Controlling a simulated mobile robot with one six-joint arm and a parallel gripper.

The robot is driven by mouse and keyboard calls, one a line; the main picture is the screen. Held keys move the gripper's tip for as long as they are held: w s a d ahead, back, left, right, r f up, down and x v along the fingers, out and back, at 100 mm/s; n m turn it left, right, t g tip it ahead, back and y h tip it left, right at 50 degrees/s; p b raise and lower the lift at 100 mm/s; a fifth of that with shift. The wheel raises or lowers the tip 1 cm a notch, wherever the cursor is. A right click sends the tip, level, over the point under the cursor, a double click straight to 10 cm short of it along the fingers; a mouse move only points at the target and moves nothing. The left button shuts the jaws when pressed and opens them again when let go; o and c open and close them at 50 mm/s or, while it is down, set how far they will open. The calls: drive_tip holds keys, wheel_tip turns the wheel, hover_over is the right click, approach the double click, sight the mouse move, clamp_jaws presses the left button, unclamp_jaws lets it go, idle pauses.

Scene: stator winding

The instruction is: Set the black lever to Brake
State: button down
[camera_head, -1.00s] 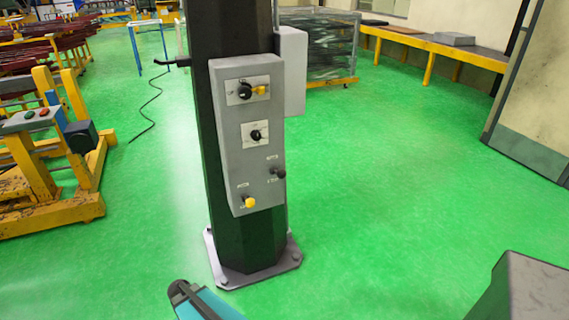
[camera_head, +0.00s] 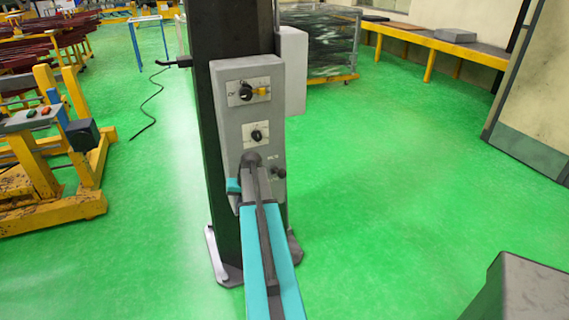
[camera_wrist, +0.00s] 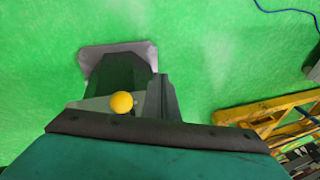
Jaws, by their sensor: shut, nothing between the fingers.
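The black lever (camera_head: 280,173) ends in a dark round knob low on the right side of the grey control box (camera_head: 233,110). Small labels sit by it, too small to read. In the head view my gripper (camera_head: 251,160) is in front of the lower box, left of the black lever, and appears shut and empty. Whether it touches the box cannot be told. A yellow ball knob (camera_wrist: 121,102) shows in the wrist view; in the head view my arm hides it. The black lever cannot be made out in the wrist view.
The box is mounted on a dark column (camera_head: 228,30) with a bolted base plate (camera_head: 217,262). Two dark rotary knobs (camera_head: 245,92) are on its upper face. A yellow frame (camera_head: 45,185) stands at left.

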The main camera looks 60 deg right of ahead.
drive_tip(key=s+d+r+m+h, duration=0.1)
drive_tip(key=s+d+r, duration=0.3)
drive_tip(key=d+r, duration=0.3)
drive_tip(key=s+d+r+m+t+h, duration=0.1)
drive_tip(key=s+d+r, duration=0.3)
drive_tip(key=d+r, duration=0.4)
drive_tip(key=s+d+r+m+t+h+p, duration=0.1)
drive_tip(key=s+d+r, duration=0.3)
drive_tip(key=d+r, duration=0.3)
drive_tip(key=shift+d+r, duration=0.35)
drive_tip(key=shift+r, duration=0.1)
drive_tip(key=shift+f, duration=0.15)
drive_tip(key=shift+w+a+f+p, duration=0.2)
drive_tip(key=shift+w+f+p, duration=0.55)
drive_tip(key=shift+f, duration=1.05)
drive_tip(key=shift+w+a+f+p, duration=0.2)
drive_tip(key=shift+w+f+p, duration=0.25)
drive_tip(key=shift+f+p, duration=0.95)
drive_tip(key=shift+w+a+f+p, duration=0.2)
drive_tip(key=shift+w+f+p, duration=0.4)
drive_tip(key=shift+f, duration=1.55)
